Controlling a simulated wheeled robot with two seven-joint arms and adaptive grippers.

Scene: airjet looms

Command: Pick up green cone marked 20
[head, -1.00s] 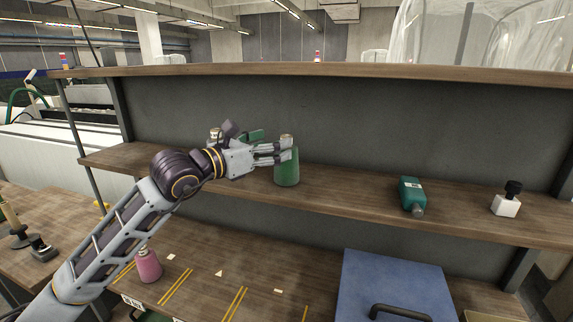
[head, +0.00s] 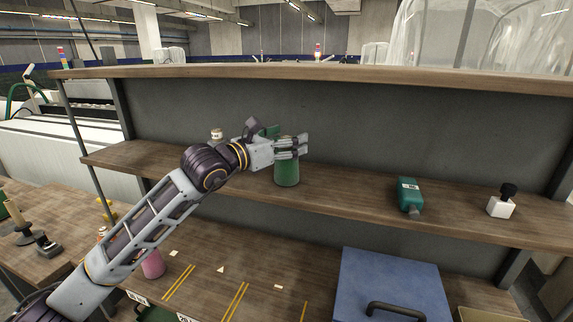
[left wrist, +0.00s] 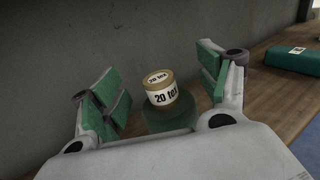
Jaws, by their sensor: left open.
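The green cone (head: 287,174) stands upright on the middle shelf. Its pale top is hidden behind my gripper in the head view. In the left wrist view the cone (left wrist: 170,119) shows a cream top labelled "20 tex" and sits between my fingers. My left gripper (head: 305,145) is open, with its fingers at the height of the cone's top. In the left wrist view the gripper (left wrist: 163,88) has one green-padded finger on each side of the cone, with gaps on both sides. My right gripper is not in view.
A teal box-like device (head: 409,195) and a white block with a black knob (head: 502,202) stand on the shelf to the right. Another pale-topped item (head: 217,135) is partly hidden behind my arm. A pink cone (head: 153,265) and a blue case (head: 392,285) are on the lower bench.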

